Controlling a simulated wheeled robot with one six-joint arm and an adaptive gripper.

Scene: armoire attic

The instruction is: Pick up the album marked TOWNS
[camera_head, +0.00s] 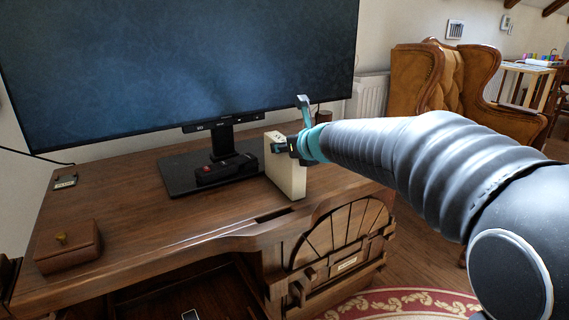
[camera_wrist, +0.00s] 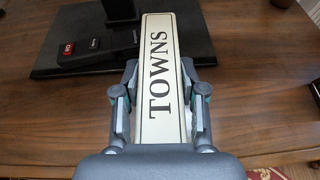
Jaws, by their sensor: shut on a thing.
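The cream album (camera_head: 287,172) stands upright on the wooden desk, or just above it; I cannot tell which. In the wrist view its spine (camera_wrist: 158,85) reads TOWNS in black letters inside a thin dark border. My gripper (camera_head: 292,147) has reached the album from the right in the head view. In the wrist view my gripper (camera_wrist: 160,100) has one finger on each side of the album and is shut on it. The lower end of the spine is hidden behind the gripper body.
A large monitor (camera_head: 190,60) stands behind the album on a black base (camera_head: 178,178). A dark device with a red button (camera_head: 207,172) lies on that base. A wooden box (camera_head: 68,247) and a small labelled item (camera_head: 65,182) are at the left. The desk's front middle (camera_head: 165,225) is clear.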

